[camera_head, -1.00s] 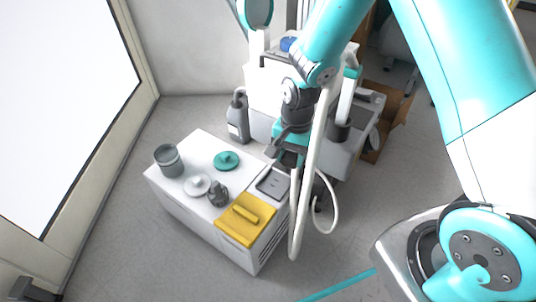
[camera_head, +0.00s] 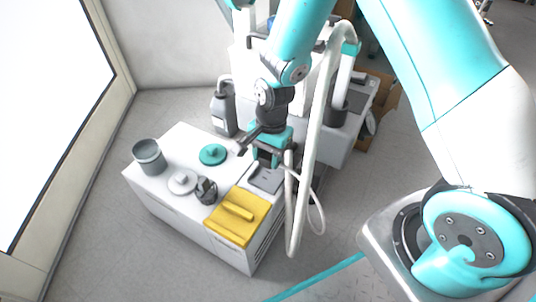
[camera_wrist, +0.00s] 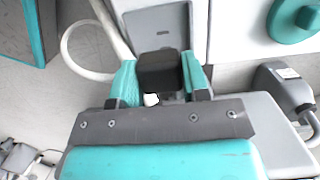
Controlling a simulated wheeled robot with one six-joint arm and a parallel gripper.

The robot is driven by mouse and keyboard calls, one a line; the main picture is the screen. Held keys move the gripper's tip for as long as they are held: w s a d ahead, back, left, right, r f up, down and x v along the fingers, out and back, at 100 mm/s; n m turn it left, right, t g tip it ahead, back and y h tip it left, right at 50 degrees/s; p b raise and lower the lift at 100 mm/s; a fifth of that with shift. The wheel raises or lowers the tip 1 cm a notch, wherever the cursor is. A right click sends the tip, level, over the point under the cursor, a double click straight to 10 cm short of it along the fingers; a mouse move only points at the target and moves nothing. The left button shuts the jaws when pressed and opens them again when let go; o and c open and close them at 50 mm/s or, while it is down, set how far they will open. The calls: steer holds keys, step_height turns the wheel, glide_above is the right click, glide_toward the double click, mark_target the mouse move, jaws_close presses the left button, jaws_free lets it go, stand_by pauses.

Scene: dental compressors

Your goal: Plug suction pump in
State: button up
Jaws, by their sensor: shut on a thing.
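My gripper (camera_wrist: 160,78) is shut on a dark block-shaped plug (camera_wrist: 158,72), held between its two teal fingers in the wrist view. A small white piece shows at the plug's near end. In the head view my gripper (camera_head: 268,158) is over the back right end of a low white cabinet, close to a grey panel (camera_head: 265,180) in its top. The grey panel (camera_wrist: 160,20) lies just beyond the plug in the wrist view. I cannot tell whether the plug touches it. The plug is mostly hidden in the head view.
The white cabinet (camera_head: 180,210) bears a yellow lid (camera_head: 238,215), a grey cup (camera_head: 149,157), a teal lid (camera_head: 213,154), a white lid (camera_head: 183,181) and a dark fitting (camera_head: 206,190). A grey bottle (camera_head: 224,112) stands behind. A white hose (camera_head: 312,130) hangs beside my arm.

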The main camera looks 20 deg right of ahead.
mark_target(267, 175)
steer(key=shift+f+b, duration=1.9)
steer(key=shift+f, duration=0.2)
steer(key=shift+r+p, duration=0.1)
steer(key=shift+p, duration=1.2)
steer(key=shift+f+b, duration=0.3)
steer(key=shift+f, duration=0.4)
stand_by(0.5)
steer(key=o, duration=1)
steer(key=shift+c, duration=0.2)
steer(key=shift+w+a, duration=0.1)
steer(key=shift+w, duration=0.05)
steer(key=shift+r, duration=0.2)
step_height(267, 175, up, 17)
steer(key=w+d+p, duration=0.1)
steer(key=d+p, duration=0.1)
steer(key=p, duration=0.7)
steer(key=shift+w+d+p, duration=0.15)
steer(key=shift+d+p, duration=0.05)
steer(key=shift+p, duration=0.1)
